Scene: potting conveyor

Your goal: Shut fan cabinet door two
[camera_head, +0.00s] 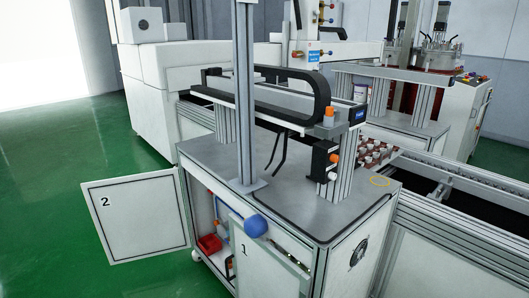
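Fan cabinet door two (140,225) is a white panel with a dark frame and a black "2". It stands wide open, swung out to the left of the cabinet (335,262) over the green floor. Its hinge side meets the cabinet's left corner. The opening (203,215) beside it shows a red bin (210,243) on the inside. A panel marked "1" (245,262) is at the cabinet front, to the right of the opening. Neither of my grippers shows in the head view.
A blue rounded object (256,225) is in front of the panel marked "1"; what it belongs to is unclear. A metal post (245,100) rises from the cabinet top. A conveyor (460,195) runs on the right. Green floor (60,150) is clear at left.

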